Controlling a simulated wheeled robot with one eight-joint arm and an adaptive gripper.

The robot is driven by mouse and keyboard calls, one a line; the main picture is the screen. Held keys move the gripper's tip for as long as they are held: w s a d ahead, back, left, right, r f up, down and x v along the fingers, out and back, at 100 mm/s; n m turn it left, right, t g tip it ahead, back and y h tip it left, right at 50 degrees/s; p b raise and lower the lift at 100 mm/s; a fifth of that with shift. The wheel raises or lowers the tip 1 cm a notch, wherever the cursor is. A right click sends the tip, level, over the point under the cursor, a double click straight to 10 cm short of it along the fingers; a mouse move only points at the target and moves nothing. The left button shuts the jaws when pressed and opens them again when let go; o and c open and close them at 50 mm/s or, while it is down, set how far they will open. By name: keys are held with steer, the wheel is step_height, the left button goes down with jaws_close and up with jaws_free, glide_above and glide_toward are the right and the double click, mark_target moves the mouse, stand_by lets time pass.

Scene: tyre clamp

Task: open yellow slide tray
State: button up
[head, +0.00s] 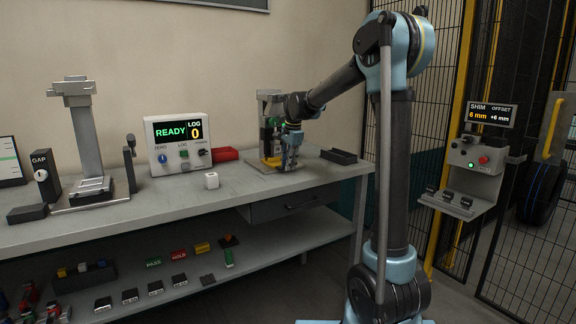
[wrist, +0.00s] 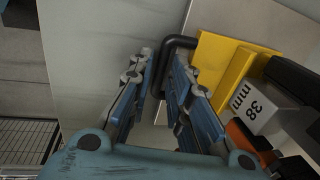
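The yellow slide tray (head: 270,161) sits low at the front of a grey fixture on the bench. In the wrist view its yellow body (wrist: 228,62) lies right of my gripper (wrist: 163,56), with a black bent handle (wrist: 174,42) at its near side. The handle's bar runs into the space between my two fingers, closer to the right finger; I cannot tell whether it touches. The fingers stand apart. In the head view my gripper (head: 290,154) is beside the tray, and the arm partly hides the fixture.
A drawer (head: 295,204) is under the benchtop. Bare bench lies in front.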

jaws_close()
steer(key=shift+s, duration=0.1)
steer(key=s+d, duration=0.3)
steer(key=s, duration=0.2)
steer(key=s+d, duration=0.2)
steer(key=s, duration=0.1)
steer(key=shift+s+d, duration=0.25)
steer(key=shift+d, duration=0.1)
jaws_free()
